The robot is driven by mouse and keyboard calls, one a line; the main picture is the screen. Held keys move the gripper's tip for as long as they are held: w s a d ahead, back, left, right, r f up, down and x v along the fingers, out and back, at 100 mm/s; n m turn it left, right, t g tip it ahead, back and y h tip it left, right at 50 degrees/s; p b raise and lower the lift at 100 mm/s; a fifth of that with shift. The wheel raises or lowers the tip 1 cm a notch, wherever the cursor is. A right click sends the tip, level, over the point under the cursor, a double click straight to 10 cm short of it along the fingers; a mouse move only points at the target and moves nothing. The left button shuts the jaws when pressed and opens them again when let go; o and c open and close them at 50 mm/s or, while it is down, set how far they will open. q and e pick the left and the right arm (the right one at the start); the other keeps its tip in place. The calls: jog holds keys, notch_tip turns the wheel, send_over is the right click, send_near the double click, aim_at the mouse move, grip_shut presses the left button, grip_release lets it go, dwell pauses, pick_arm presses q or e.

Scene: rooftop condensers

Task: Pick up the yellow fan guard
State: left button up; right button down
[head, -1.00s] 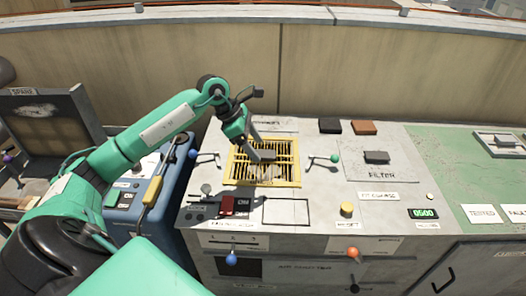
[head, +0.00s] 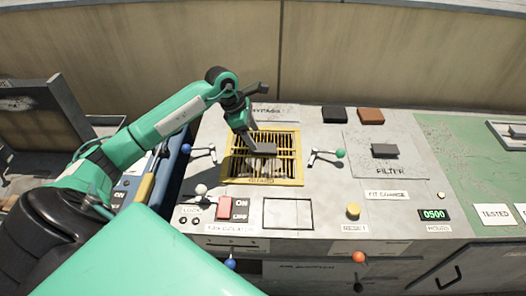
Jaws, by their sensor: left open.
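The yellow fan guard (head: 294,176) is a square slatted grille lying flat in the worktop, a little left of the middle. A grey block (head: 263,150), like a handle, shows on its middle. My left gripper (head: 249,138) reaches in from the left over the guard's upper half, with its tips close to the block. It is open, and I cannot tell whether it touches the block. The arm hides part of the guard's upper left. My right gripper is not in view.
In front are a white-knobbed lever (head: 201,190) and a red switch (head: 224,208). The filter cover (head: 405,167) lies to the right. A wall closes the back.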

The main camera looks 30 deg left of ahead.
aim_at(263, 147)
pick_arm(q)
jog(key=shift+d+f, duration=0.3)
jog(key=shift+f, duration=0.1)
jog(key=shift+w+d+p+x, duration=0.1)
jog(key=shift+p+x, duration=0.1)
jog(key=shift+x, duration=0.9)
jog(key=shift+w+d+p+x, duration=0.15)
jog(key=shift+p+x, duration=0.05)
jog(key=shift+x, duration=0.95)
jog(key=shift+r, duration=0.15)
jog(key=c, duration=1.3)
jog(key=shift+a, duration=0.1)
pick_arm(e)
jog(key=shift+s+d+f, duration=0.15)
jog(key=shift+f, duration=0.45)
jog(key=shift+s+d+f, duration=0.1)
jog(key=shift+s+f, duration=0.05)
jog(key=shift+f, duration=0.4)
pick_arm(q)
jog(key=shift+r, duration=0.15)
